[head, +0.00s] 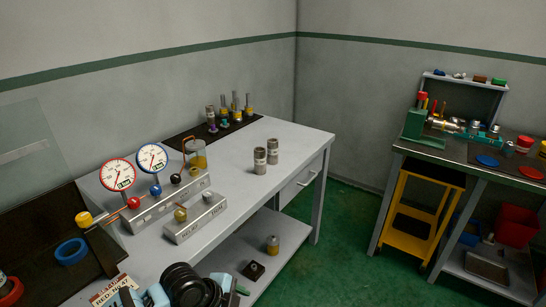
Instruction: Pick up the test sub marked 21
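Two short grey metal cylinders with pale label bands stand upright, close together, on the grey workbench (225,215). The nearer cylinder (260,161) is at the left and the farther cylinder (272,151) is just behind it at the right. They look like test subs, but the marks on their bands are too small to read, so I cannot tell which is 21. No gripper fingers show. Black and light-blue rounded parts at the bottom edge look like part of my arm.
A gauge panel with a red gauge (118,175) and a blue gauge (152,158) stands left of the cylinders. Behind is a dark mat with several slim fittings (224,115). A yellow cart (411,214) stands under the right bench. Bench space right of the cylinders is clear.

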